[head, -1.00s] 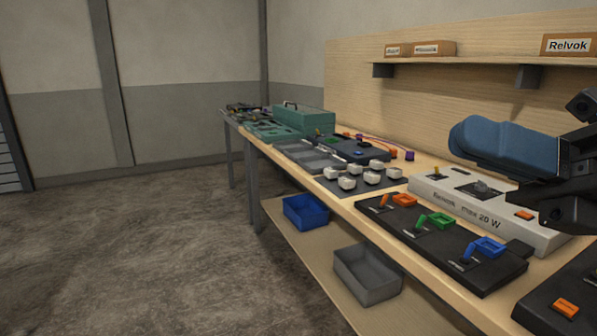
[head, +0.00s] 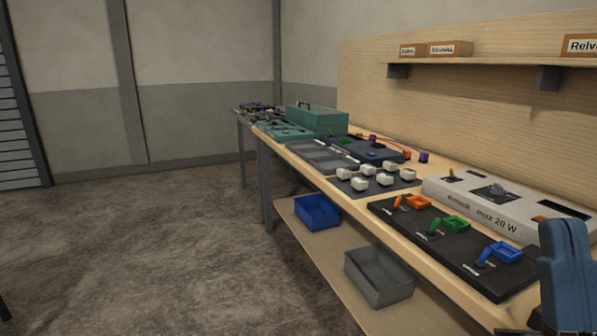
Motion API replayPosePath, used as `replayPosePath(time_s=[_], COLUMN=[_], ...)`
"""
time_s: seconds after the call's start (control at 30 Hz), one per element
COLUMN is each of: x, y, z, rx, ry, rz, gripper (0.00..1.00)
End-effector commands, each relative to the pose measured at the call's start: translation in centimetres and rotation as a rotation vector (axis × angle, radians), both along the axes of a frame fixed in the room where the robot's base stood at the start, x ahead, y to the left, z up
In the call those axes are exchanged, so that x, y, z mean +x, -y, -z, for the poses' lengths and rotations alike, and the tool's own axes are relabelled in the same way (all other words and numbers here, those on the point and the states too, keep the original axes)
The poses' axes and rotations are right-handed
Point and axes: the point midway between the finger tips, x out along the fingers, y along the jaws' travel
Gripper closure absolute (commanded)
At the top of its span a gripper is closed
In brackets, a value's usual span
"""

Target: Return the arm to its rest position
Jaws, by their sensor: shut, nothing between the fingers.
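A blue part of my own arm (head: 566,278) stands upright at the lower right edge of the head view, in front of the bench. My gripper is not in view. Small dark pieces show at the bottom edge beside the blue part; I cannot tell what they are. The black console (head: 450,246) with orange, green and blue levers and matching frames lies on the bench left of my arm. The blue part overlaps its right end in the picture.
A pale power supply box (head: 500,207) marked max 20 W sits behind the console. White blocks on a dark mat (head: 346,184), trays and a green toolbox (head: 317,120) stand farther along. A blue bin (head: 317,212) and grey bin (head: 379,277) are below. Open floor lies left.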

Motion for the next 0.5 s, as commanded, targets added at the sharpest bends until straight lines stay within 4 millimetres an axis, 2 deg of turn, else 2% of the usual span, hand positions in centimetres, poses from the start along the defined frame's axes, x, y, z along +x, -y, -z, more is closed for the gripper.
replayPosePath(time_s=[0.03,0.27,0.5], x=[-0.6,-4.0,-9.9], y=[-0.2,-0.5,-0.6], z=[1.9,9.8,17.6], rx=[0.053,0.241,0.374], ry=[-0.068,-0.356,-0.680], rz=[-0.020,-0.087,-0.143], gripper=[1.00,1.00,1.00])
